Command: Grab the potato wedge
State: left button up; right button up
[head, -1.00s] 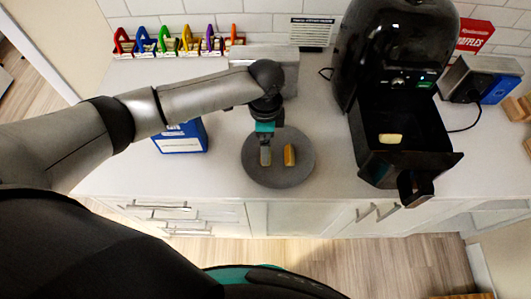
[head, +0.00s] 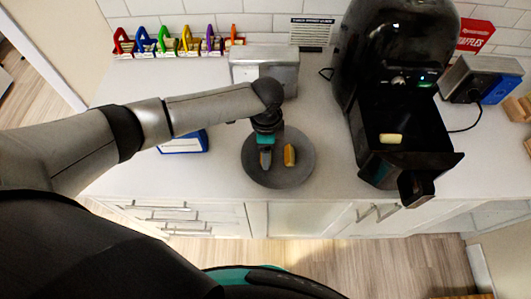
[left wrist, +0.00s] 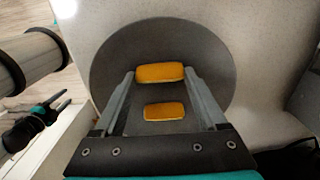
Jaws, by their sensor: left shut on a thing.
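My left gripper (head: 265,164) points down over the dark round plate (head: 250,174). In the left wrist view, the left gripper (left wrist: 160,74) is shut on an orange-yellow potato wedge (left wrist: 160,72) that spans the gap between its fingertips. A second wedge (left wrist: 163,111) shows between the fingers, apart from the held one. In the head view a wedge (head: 289,155) lies on the plate right of the gripper; the held one is mostly hidden there. My right gripper (left wrist: 58,104) seems to show small at the wrist view's lower left; its jaw opening is unclear.
A black air fryer (head: 385,60) stands at right, its basket (head: 430,161) pulled out with a pale yellow piece (head: 391,138) inside. A blue box (head: 184,144) is left of the plate. A metal box (head: 265,66) stands behind. The counter front edge is close.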

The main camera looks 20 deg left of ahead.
pick_arm(q)
jog(key=c, duration=0.4)
